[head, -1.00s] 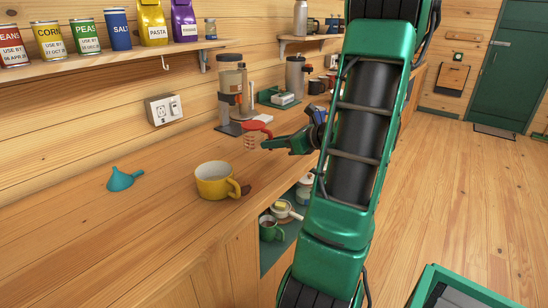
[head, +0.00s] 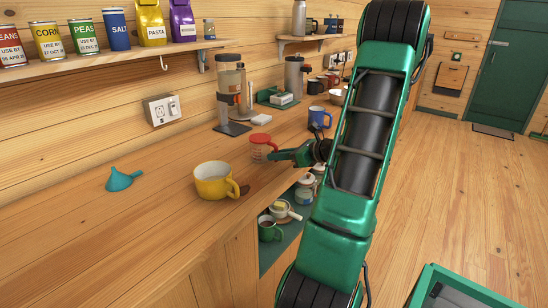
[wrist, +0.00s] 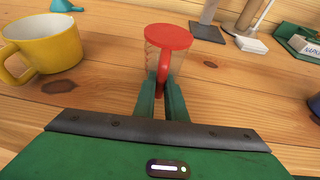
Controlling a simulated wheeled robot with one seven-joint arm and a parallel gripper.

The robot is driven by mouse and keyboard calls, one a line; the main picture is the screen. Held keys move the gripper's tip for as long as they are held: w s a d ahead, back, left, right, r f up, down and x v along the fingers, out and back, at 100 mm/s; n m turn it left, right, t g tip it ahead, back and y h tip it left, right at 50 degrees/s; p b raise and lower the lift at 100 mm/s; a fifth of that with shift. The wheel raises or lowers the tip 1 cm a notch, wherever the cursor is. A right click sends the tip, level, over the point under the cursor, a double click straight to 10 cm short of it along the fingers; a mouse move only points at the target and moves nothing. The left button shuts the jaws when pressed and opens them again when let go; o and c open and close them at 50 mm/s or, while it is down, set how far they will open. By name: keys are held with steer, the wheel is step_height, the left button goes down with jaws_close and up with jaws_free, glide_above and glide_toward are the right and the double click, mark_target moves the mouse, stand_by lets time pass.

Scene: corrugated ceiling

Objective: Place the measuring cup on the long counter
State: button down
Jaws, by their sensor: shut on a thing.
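The measuring cup (head: 260,150) is clear with red markings and a red top. It is upright at the long wooden counter (head: 150,225), right of and behind the yellow mug. Its base looks at or very near the counter surface; I cannot tell whether it touches. My gripper (head: 274,155) reaches in from the right and is shut on the cup's red handle. In the wrist view the cup (wrist: 168,38) stands straight ahead, with its handle between the two green fingers (wrist: 161,95). The fingers hide the lower part of the handle.
A blue mug (head: 319,118), a coffee maker (head: 229,85) and a small white block (head: 261,119) are behind. Open shelves below hold crockery. The counter's front left is clear.

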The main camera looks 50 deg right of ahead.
steer(key=c, duration=1.8)
jaws_free()
steer(key=shift+f, duration=0.1)
steer(key=v, duration=1.2)
steer(key=w+a+f+n+g, duration=0.1)
steer(key=a+n, duration=0.1)
steer(key=w+a+n+g+y, duration=0.1)
steer(key=a+n, duration=0.1)
steer(key=a, duration=0.1)
steer(key=w+a+f+n+g, duration=0.1)
steer(key=a+n, duration=0.1)
steer(key=a, duration=0.1)
steer(key=shift+f+g+y, duration=0.3)
steer(key=shift+f+g, duration=0.05)
steer(key=shift+g, duration=0.05)
steer(key=a+n+g, duration=0.1)
steer(key=a+n, duration=0.1)
steer(key=s+a+f+n+g, duration=0.1)
steer(key=a+n+g, duration=0.1)
steer(key=a+n, duration=0.1)
steer(key=a+f+n+g, duration=0.1)
steer(key=a+n, duration=0.2)
steer(key=shift+s+a+g, duration=0.15)
steer(key=shift+s+g, duration=0.15)
steer(key=shift+s, duration=0.05)
steer(key=s+a+r+n+g+h, duration=0.3)
steer(key=s+a+n+g, duration=0.2)
steer(key=s+a+n, duration=0.4)
steer(key=s+n, duration=0.4)
steer(key=n, duration=0.1)
